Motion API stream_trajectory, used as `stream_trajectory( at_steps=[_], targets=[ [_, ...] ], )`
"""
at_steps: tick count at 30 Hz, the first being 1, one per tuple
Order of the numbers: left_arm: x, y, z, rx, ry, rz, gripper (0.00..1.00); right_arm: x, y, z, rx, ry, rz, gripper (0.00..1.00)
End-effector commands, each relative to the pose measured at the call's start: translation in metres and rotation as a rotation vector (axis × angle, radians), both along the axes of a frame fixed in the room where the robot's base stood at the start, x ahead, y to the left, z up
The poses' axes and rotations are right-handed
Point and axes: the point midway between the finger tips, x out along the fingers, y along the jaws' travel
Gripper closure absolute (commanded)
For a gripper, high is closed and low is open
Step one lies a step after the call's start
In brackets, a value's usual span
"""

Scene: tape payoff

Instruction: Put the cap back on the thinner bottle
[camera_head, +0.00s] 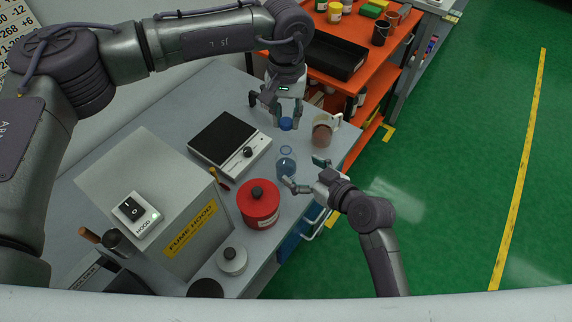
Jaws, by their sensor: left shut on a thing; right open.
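A blue cap (286,124) is between the fingertips of my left gripper (286,119), which is shut on it from above. A clear, bluish bottle (286,164) stands upright on the grey bench, its top uncapped. The cap is apart from the bottle, higher in the picture. My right gripper (305,173) is open to the right of the bottle, one finger near its lower side and the other farther right. Whether a finger touches the bottle I cannot tell.
A brown jar-like vessel (322,131) stands right of the cap. A black-topped hotplate (222,139) lies left, a red canister (258,203) in front, and the fume hood box (160,200) at lower left. The orange shelf (378,62) is beyond the bench.

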Motion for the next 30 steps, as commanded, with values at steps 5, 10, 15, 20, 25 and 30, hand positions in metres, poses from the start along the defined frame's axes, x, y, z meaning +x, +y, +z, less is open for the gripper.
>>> stream_trajectory(
  at_steps=[5, 10, 15, 20, 25, 30],
  targets=[
    [0.000, 0.000, 0.000, 0.000, 0.000, 0.000, 0.84, 0.025, 0.021, -0.012, 0.003, 0.000, 0.000, 0.15],
    [0.000, 0.000, 0.000, 0.000, 0.000, 0.000, 0.84, 0.040, 0.033, -0.021, 0.002, 0.000, 0.001, 0.15],
    [0.000, 0.000, 0.000, 0.000, 0.000, 0.000, 0.84, 0.047, 0.038, -0.024, 0.001, -0.001, 0.000, 0.15],
    [0.000, 0.000, 0.000, 0.000, 0.000, 0.000, 0.84, 0.048, 0.039, -0.025, -0.001, -0.001, 0.000, 0.15],
    [0.000, 0.000, 0.000, 0.000, 0.000, 0.000, 0.84, 0.047, 0.039, -0.025, -0.001, -0.001, 0.000, 0.20],
    [0.000, 0.000, 0.000, 0.000, 0.000, 0.000, 0.84, 0.047, 0.039, -0.025, 0.000, 0.000, 0.000, 0.48]
  ],
)
